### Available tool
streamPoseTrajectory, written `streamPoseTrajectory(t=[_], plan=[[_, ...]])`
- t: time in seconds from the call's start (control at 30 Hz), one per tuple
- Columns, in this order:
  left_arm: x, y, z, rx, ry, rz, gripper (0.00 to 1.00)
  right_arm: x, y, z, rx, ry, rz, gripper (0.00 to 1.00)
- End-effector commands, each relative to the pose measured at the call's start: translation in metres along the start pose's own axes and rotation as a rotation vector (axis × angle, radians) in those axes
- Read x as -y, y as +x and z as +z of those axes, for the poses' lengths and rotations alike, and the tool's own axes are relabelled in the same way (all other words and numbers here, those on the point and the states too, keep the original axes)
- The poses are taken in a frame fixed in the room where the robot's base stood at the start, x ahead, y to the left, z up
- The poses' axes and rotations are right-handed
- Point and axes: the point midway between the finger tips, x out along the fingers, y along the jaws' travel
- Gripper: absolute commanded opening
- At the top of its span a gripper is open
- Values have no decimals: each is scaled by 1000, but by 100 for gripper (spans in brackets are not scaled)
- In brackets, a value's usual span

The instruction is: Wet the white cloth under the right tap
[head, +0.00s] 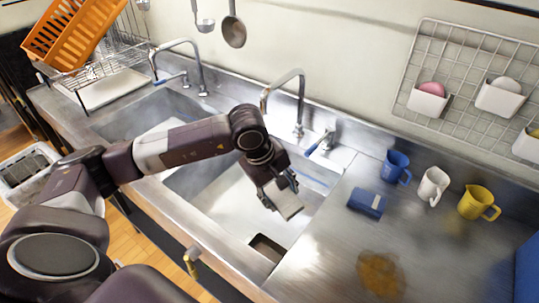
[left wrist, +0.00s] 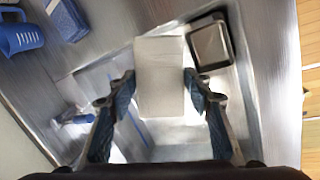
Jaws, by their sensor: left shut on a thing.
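The white cloth (head: 289,208) is a folded pale block held over the right sink basin. My left gripper (head: 281,192) is shut on it. In the left wrist view the cloth (left wrist: 160,75) sits between the two fingers of the gripper (left wrist: 159,88). The right tap (head: 301,103) is a curved metal spout behind the basin, with a blue-marked lever (head: 319,143) to its right. The cloth is in front of the spout and apart from it. I see no water stream there. My right gripper is not in view.
A brown stain (head: 381,274) marks the counter. The left tap (head: 185,44) and a dish rack stand at the left.

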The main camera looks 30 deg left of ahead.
Motion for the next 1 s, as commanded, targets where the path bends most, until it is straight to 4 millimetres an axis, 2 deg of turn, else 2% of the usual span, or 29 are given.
streamPoseTrajectory(t=[0.03,0.1,0.23,0.47,1.0], plan=[[-5,-12,-10,-38,-68,20,27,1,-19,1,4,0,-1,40],[-9,-17,-26,-91,-152,48,27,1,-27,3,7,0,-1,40],[-13,-22,-45,-155,-245,78,27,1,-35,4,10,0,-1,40],[-17,-20,-59,-181,-281,89,27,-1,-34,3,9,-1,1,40],[-41,-2,-102,-178,-278,88,27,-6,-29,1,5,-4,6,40]])
